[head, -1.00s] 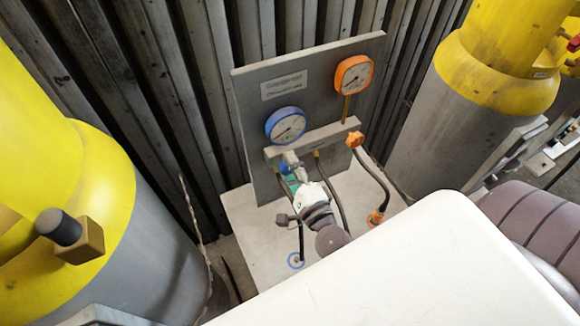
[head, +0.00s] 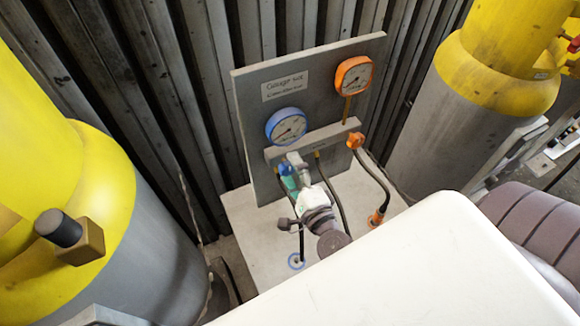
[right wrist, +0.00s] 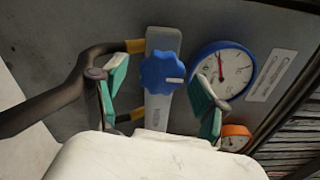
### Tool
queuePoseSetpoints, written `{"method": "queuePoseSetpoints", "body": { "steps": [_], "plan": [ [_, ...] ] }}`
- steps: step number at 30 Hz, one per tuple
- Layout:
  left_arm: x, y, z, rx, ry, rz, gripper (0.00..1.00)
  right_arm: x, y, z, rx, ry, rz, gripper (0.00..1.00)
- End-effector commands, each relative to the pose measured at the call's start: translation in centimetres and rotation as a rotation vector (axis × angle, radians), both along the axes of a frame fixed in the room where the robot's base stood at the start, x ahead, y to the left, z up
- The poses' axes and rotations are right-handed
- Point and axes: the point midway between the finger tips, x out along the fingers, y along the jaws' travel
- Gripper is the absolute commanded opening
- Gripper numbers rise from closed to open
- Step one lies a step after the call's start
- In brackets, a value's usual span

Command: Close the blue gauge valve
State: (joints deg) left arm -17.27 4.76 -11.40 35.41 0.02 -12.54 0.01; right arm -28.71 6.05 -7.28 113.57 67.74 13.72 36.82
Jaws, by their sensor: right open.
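The blue gauge valve is a lobed blue knob (right wrist: 162,73) with a white mark, on a grey bar in the right wrist view. In the head view the knob (head: 284,169) shows small below the blue-rimmed gauge (head: 286,126), partly hidden by my gripper. My right gripper (right wrist: 158,95) is open, its two green-padded fingers on either side of the knob with gaps showing. It also shows in the head view (head: 297,172), in front of the panel's bar. My left gripper is not in view.
An orange gauge (head: 353,77) and an orange valve (head: 355,140) sit to the right on the grey panel (head: 250,95). Dark hoses run down to the pale base (head: 255,215). Yellow-topped cylinders (head: 100,190) (head: 500,75) stand on both sides.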

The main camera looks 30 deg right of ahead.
Motion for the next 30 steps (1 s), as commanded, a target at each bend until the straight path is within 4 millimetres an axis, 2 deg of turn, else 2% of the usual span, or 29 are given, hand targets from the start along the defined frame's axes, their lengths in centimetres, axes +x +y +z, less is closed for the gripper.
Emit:
{"method": "queuePoseSetpoints", "body": {
  "steps": [9,15,21,30],
  "plan": [
    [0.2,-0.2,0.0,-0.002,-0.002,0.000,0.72,-6.5,0.5,-0.1,-0.003,0.005,0.005,0.72],
    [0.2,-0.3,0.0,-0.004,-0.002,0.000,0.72,-9.8,0.6,-0.1,-0.001,0.003,0.004,0.72],
    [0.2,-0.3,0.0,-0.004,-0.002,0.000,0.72,-11.1,0.7,0.0,0.001,0.000,0.002,0.72],
    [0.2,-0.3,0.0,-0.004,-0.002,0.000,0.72,-11.1,0.7,0.0,0.001,0.000,0.002,0.72]
  ]
}}
